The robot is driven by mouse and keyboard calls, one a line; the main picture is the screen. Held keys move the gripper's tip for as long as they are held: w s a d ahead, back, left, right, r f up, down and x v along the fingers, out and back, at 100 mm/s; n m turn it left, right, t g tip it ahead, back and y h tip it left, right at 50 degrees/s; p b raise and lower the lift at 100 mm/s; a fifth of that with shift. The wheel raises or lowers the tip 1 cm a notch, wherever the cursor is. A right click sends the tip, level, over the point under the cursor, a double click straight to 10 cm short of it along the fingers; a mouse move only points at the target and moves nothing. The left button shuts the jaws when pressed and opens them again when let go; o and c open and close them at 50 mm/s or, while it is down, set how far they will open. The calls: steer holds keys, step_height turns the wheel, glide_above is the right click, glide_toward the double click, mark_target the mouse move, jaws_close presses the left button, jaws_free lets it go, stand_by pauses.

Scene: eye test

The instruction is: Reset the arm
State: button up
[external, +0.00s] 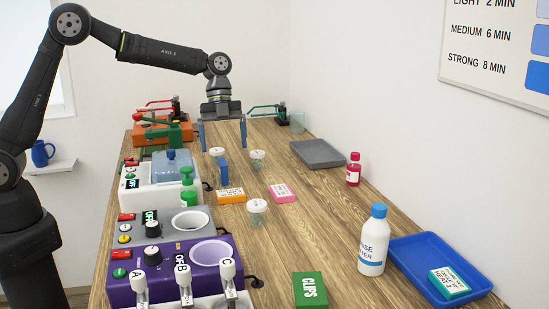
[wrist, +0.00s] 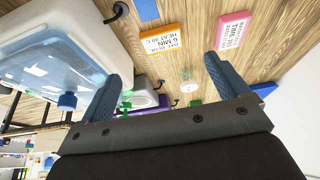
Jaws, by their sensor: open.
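My gripper (external: 222,147) hangs from my raised arm above the far half of the wooden table, fingers pointing down. Its two blue fingers are spread apart with nothing between them. In the wrist view my gripper (wrist: 166,58) also shows open and empty, above the table. A blue block (external: 223,171) stands on the table below and a little nearer than the fingers, apart from them. White-lidded jars (external: 257,157) stand close by. An orange card (external: 231,196) and a pink card (external: 282,192) lie nearer; they also show in the wrist view.
Along the left stand a clear-lidded white bath (external: 163,196), a grey heater (external: 150,240) and a purple heater (external: 150,283). On the right are a grey tray (external: 317,153), red bottle (external: 353,172), white bottle (external: 371,252) and blue tray (external: 410,257). The table's middle right is clear.

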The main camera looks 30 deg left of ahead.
mark_target(229, 190)
steer(key=x, duration=1.2)
steer(key=shift+f, duration=0.15)
step_height(229, 190, up, 10)
steer(key=s+d+n+t, duration=0.1)
steer(key=s+d+n, duration=0.2)
steer(key=d, duration=0.1)
steer(key=s+d+n+t+h, duration=0.1)
steer(key=s+d+n, duration=0.2)
steer(key=d, duration=0.2)
steer(key=s+d+n+t, duration=0.1)
steer(key=s+d+n, duration=0.2)
steer(key=d+n, duration=0.1)
steer(key=shift+s+d+f+t, duration=0.15)
steer(key=shift+s+d+f, duration=0.05)
steer(key=shift+d, duration=0.2)
steer(key=shift+s+d+f+t, duration=0.15)
steer(key=shift+d, duration=0.2)
steer(key=s+d+r+n+t+y, duration=0.1)
steer(key=s+d+n+t, duration=0.2)
steer(key=s+d+n, duration=0.5)
steer(key=shift+s+d+r, duration=0.25)
steer(key=shift+s+d, duration=1.45)
steer(key=shift+s, duration=0.8)
